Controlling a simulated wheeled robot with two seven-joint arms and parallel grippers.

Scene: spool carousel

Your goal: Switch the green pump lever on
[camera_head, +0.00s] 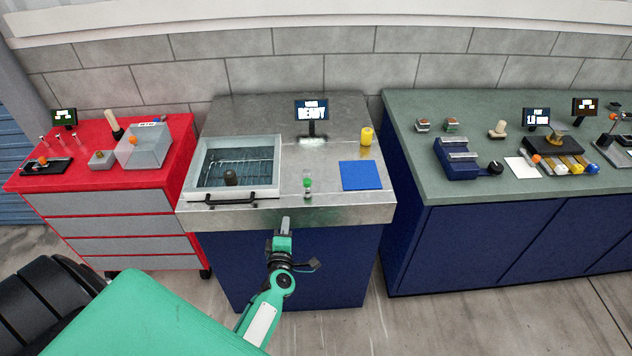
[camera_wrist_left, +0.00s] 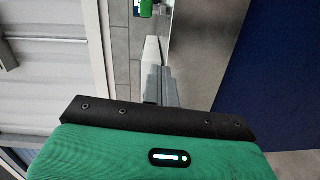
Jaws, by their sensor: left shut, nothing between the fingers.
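The green pump lever (camera_head: 307,183) is small and stands on the steel counter just right of the basin, near the front edge. A green part that looks like the lever shows at the top edge of the left wrist view (camera_wrist_left: 146,8). My left gripper (camera_head: 286,222) is in front of the counter's front edge, below and slightly left of the lever, apart from it. Its fingers (camera_wrist_left: 155,48) are shut with nothing between them and point toward the green part. Which position the lever is in is too small to tell. My right gripper is not in view.
The basin (camera_head: 276,155) with a black front handle (camera_head: 230,200) lies left of the lever. A blue pad (camera_head: 360,175), a yellow cylinder (camera_head: 367,136) and a small screen (camera_head: 311,109) are also on the counter. Bare steel surrounds the lever.

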